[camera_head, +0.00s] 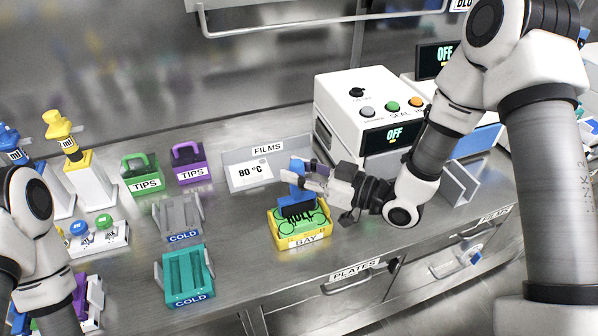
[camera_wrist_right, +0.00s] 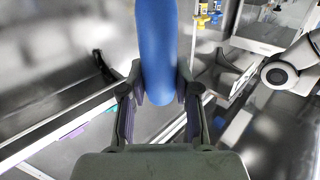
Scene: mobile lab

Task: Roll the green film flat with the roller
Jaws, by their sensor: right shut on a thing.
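My right gripper (camera_head: 318,179) is shut on the blue handle of the roller (camera_head: 297,187). In the right wrist view the blue handle (camera_wrist_right: 156,50) stands between the fingers of the gripper (camera_wrist_right: 160,100). The roller's dark lower part is over the green film (camera_head: 313,221), which lies on the yellow bay (camera_head: 287,241). The roller and gripper hide part of the film. I cannot tell whether the roller touches the film. My left arm comes in at the left edge, and its gripper is not in view.
A film tray (camera_head: 268,157) with an 80 °C card stands behind the bay. A white sealer (camera_head: 365,110) reading OFF stands behind my right gripper. Cold racks (camera_head: 184,275) stand left of the bay. Green and purple tip boxes (camera_head: 140,176) are further back.

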